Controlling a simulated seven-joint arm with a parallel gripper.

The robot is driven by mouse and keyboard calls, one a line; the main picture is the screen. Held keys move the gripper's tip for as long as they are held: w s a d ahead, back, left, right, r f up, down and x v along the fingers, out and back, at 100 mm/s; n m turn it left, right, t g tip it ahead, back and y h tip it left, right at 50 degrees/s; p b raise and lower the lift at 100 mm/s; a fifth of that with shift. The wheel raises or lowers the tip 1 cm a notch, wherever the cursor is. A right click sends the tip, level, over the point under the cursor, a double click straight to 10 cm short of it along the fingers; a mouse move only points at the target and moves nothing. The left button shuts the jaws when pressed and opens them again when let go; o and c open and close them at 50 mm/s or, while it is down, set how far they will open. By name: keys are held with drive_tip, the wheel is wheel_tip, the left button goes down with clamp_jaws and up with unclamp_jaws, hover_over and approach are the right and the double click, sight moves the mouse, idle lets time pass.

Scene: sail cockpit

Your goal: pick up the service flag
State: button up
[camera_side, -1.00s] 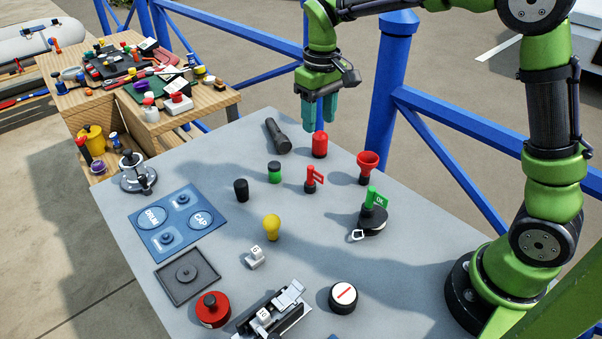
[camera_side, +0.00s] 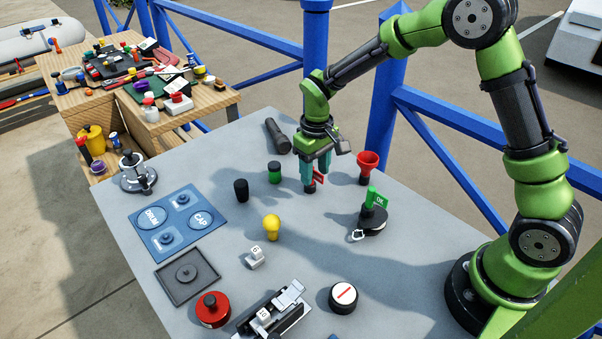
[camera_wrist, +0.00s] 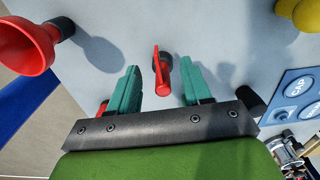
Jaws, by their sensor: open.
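The small red flag (camera_side: 319,177), which I take for the service flag, stands upright on a short dark base on the grey table. My gripper (camera_side: 315,184) is low over it, pointing down, and its teal fingers partly hide it in the side view. In the wrist view the red flag (camera_wrist: 162,70) shows between the two spread fingers of my gripper (camera_wrist: 160,66), with gaps on both sides. The fingers are open and hold nothing. A green flag marked OK (camera_side: 377,198) stands on a dark round piece to the right.
A red funnel (camera_side: 367,164), green-banded jar (camera_side: 274,172), black knob (camera_side: 241,189) and yellow bulb-shaped piece (camera_side: 271,226) stand around the flag. A black cylinder (camera_side: 278,136) lies behind. The red cylinder is mostly hidden by my gripper. Blue rails (camera_side: 450,118) run beyond the table.

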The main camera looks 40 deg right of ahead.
sight(314, 181)
drive_tip(key=shift+f, duration=1.25)
clamp_jaws()
drive_tip(key=shift+r, duration=0.1)
